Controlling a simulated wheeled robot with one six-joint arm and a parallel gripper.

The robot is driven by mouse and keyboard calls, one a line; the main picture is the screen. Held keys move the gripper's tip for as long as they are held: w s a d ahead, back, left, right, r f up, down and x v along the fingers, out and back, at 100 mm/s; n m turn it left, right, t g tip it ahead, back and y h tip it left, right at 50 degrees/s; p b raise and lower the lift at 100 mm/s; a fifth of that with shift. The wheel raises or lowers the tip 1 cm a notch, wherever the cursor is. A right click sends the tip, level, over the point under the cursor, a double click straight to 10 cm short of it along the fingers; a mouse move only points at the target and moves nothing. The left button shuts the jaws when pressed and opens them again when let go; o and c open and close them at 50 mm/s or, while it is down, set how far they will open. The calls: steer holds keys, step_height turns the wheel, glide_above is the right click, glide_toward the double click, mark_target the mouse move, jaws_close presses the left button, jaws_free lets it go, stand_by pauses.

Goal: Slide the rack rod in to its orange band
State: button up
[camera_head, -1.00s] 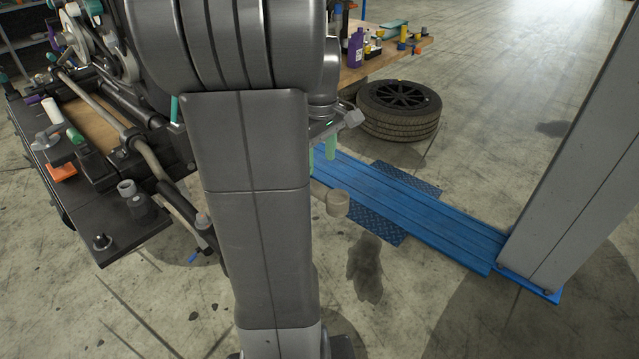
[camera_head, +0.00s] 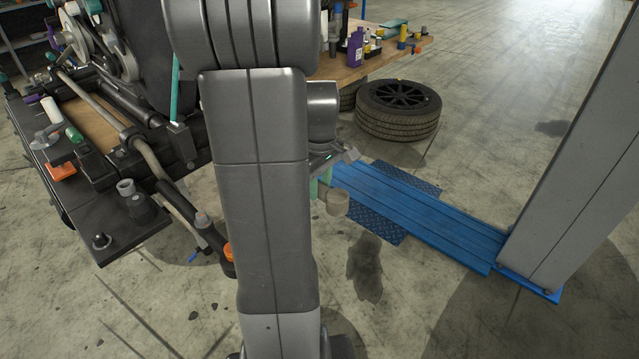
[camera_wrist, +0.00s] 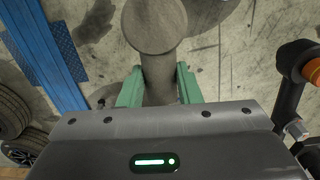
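The rack rod (camera_head: 337,202) shows as a beige-grey stem with a wide round end in the head view, just right of my arm. In the wrist view the rod (camera_wrist: 160,85) passes between the two green fingers of my gripper (camera_wrist: 160,70), its round end above the fingertips. In the head view my gripper (camera_head: 320,182) is at the stem, beside the round end. Whether the fingers press on it is not clear. An orange band (camera_head: 228,252) sits on a dark fitting left of my arm; orange also shows in the wrist view (camera_wrist: 313,70). My arm hides the rod's other end.
The engine subframe (camera_head: 130,215) stands at left with pipes and mounts. A blue lift leg (camera_head: 420,220) and grey post (camera_head: 580,150) are at right. A tyre (camera_head: 398,110) and a wooden bench (camera_head: 350,65) lie behind. The floor at front right is clear.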

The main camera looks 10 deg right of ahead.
jaws_close()
steer(key=w+a, duration=0.1)
steer(key=w, duration=0.1)
steer(key=w+a, duration=0.2)
steer(key=w+a+p, duration=0.1)
steer(key=w+a, duration=0.1)
steer(key=shift+w, duration=0.2)
steer(key=o, duration=0.7)
jaws_free()
step_height(320, 180, up, 14)
steer(key=shift+f, duration=0.1)
